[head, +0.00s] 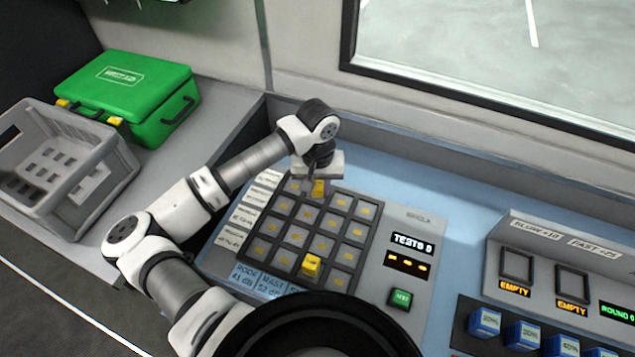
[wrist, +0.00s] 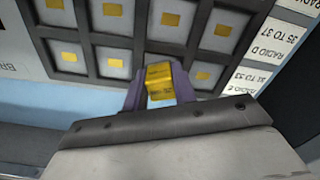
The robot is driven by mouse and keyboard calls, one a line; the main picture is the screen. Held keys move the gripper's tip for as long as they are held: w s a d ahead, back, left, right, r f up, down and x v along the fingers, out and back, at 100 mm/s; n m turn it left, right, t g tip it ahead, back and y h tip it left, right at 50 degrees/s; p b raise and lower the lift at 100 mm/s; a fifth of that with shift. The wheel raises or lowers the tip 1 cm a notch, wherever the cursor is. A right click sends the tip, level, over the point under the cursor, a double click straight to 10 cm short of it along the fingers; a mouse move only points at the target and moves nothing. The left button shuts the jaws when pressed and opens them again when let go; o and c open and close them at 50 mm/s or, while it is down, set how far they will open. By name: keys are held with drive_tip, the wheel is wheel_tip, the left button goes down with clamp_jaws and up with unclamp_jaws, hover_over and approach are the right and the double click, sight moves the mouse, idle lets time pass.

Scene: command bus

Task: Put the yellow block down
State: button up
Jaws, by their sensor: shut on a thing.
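The yellow block (wrist: 160,82) is between the fingers of my gripper (wrist: 160,92) in the wrist view. My gripper is shut on it. In the head view the block (head: 318,188) shows just below my gripper (head: 318,180), over the far rows of the button grid (head: 282,232). Whether the block touches the grid I cannot tell. A second yellow block (head: 311,265) sits in a near-row cell of the grid. The other cells are grey with small yellow squares.
Right of the grid are a "TESTS 0" display (head: 412,244) and a green button (head: 400,298). Several blue blocks (head: 485,321) stand in a dark rack at lower right. A grey crate (head: 105,165) and green case (head: 130,90) are at left.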

sight(318, 185)
drive_tip(key=shift+f+b, duration=0.25)
drive_tip(key=shift+b, duration=0.1)
drive_tip(key=o, duration=1)
drive_tip(key=shift+r, duration=0.1)
drive_tip(key=shift+r+p, duration=0.2)
drive_tip(key=shift+p, duration=0.2)
drive_tip(key=shift+r+b, duration=0.3)
wheel_tip(318, 185, up, 11)
drive_tip(key=b, duration=0.2)
drive_tip(key=shift+r+b, duration=0.15)
drive_tip(key=shift+b, duration=0.25)
